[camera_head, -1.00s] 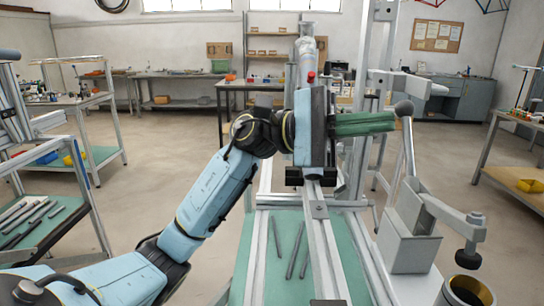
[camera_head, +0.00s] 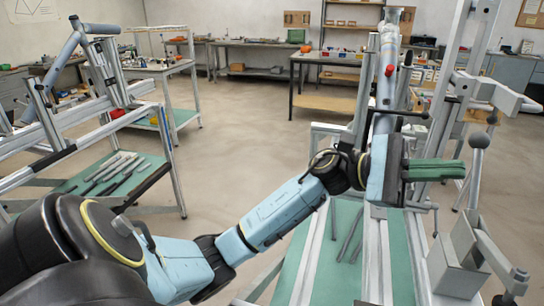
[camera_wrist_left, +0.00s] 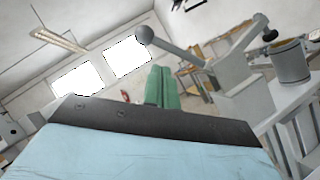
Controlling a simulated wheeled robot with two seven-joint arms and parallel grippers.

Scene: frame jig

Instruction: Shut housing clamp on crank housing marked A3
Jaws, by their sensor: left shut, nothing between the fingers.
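My left gripper (camera_head: 455,170) has green fingers, shut and empty, pointing right. In the head view its tips are just left of the clamp lever, below the grey ball knob (camera_head: 480,140); I cannot tell whether they touch. The housing clamp (camera_head: 458,262) is a grey block with the lever standing up and an arm reaching right to a black foot. In the left wrist view the fingers (camera_wrist_left: 162,88) are below and right of the knob (camera_wrist_left: 145,34). The crank housing (camera_wrist_left: 291,62), a grey cylinder with a brass-coloured rim, stands right of the clamp. No A3 mark is readable. My right gripper is out of view.
A metal frame with upright posts (camera_head: 458,60) rises behind the gripper and clamp. Dark rods (camera_head: 350,238) lie on the green bench top. A side rack with more rods (camera_head: 110,172) stands at left. Open floor (camera_head: 235,130) lies between.

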